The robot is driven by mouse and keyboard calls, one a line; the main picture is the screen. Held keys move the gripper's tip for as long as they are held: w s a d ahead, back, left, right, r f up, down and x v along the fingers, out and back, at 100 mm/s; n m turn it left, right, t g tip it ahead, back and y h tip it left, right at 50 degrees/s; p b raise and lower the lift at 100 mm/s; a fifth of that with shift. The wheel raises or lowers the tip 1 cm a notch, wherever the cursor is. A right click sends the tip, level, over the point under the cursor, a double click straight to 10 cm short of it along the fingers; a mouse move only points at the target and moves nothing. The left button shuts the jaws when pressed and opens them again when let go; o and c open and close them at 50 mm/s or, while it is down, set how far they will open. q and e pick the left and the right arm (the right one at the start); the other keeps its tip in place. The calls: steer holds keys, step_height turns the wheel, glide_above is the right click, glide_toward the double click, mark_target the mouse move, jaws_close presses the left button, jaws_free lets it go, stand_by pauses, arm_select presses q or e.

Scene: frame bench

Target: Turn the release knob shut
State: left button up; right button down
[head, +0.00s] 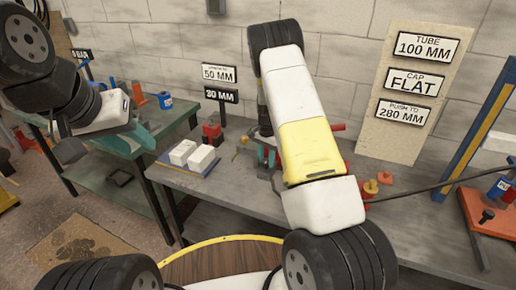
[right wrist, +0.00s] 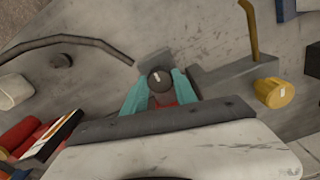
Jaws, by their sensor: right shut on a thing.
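The release knob (right wrist: 160,80) is a dark round knob with a pale pointer line, in the upper middle of the right wrist view. The pointer line stands nearly upright in that picture. My right gripper (right wrist: 160,88) is shut on it, with one teal finger on each side. In the head view my right gripper (head: 264,158) is low over the grey bench, partly behind my own arm, and the knob cannot be made out there. My left gripper (head: 125,143) is at the left over the green bench, away from the knob; its jaw gap is not clear.
A yellow knob (right wrist: 274,92) stands to the right of the held knob, with a bent yellow rod (right wrist: 250,30) behind. White blocks (head: 192,156) sit on a tray at the bench's left. A dark cable (head: 420,190) crosses the bench at right. Signs hang on the wall board (head: 385,145).

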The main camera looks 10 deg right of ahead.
mark_target(266, 161)
stand_by(0.4)
steer(key=c, duration=1)
jaws_free()
steer(key=shift+r, duration=3.95)
